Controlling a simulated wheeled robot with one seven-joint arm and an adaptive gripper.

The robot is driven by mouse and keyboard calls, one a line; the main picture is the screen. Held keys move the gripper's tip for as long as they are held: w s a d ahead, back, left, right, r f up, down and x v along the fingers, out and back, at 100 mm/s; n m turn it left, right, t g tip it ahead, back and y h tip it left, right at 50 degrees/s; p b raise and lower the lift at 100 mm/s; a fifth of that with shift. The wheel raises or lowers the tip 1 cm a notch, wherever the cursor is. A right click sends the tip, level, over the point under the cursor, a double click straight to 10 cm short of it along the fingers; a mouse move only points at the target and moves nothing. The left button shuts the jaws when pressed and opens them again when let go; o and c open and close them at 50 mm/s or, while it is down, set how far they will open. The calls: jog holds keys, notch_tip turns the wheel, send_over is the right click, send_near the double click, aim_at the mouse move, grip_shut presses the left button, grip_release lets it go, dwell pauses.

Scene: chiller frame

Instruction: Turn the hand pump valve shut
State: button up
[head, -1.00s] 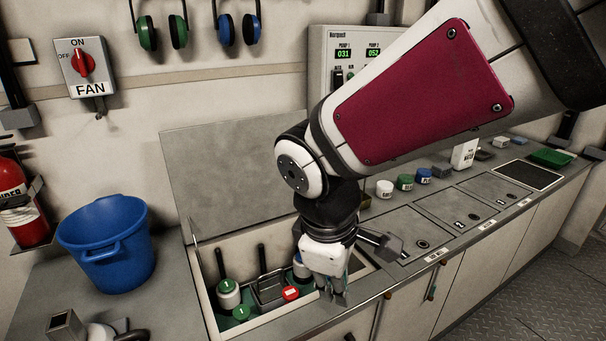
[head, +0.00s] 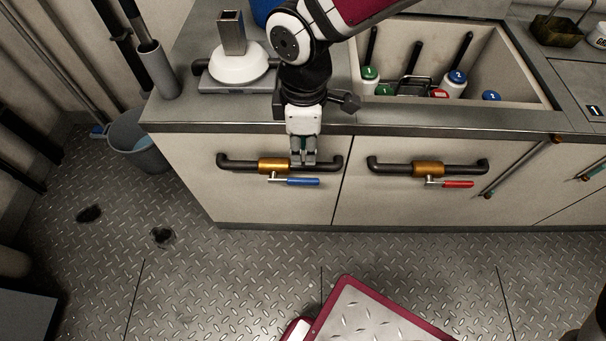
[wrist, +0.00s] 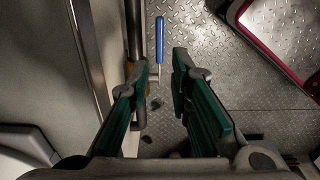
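Two pipe valves sit on the cabinet front. The left one has a brass body (head: 273,166) and a blue lever (head: 303,182); the right one has a brass body (head: 428,168) and a red lever (head: 458,184). Both levers point right, parallel to their dark pipes. I see no label telling which is the hand pump valve. My gripper (head: 303,162) points down by the left valve, above the blue lever in the head view. In the wrist view its green-padded fingers (wrist: 160,84) are apart and empty, with the blue lever (wrist: 159,40) beyond the gap.
The counter edge (head: 430,128) runs just above the valves. A white-domed fitting with a square metal post (head: 232,62) stands on the counter at left. An open well (head: 505,60) holds bottles. A bucket (head: 140,145) stands at left; the floor in front is mostly clear.

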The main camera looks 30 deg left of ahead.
aim_at(304, 179)
notch_tip(304, 179, down, 11)
jog(key=b, duration=0.4)
jog(key=shift+b, duration=0.3)
jog(key=shift+w, duration=0.1)
grip_shut()
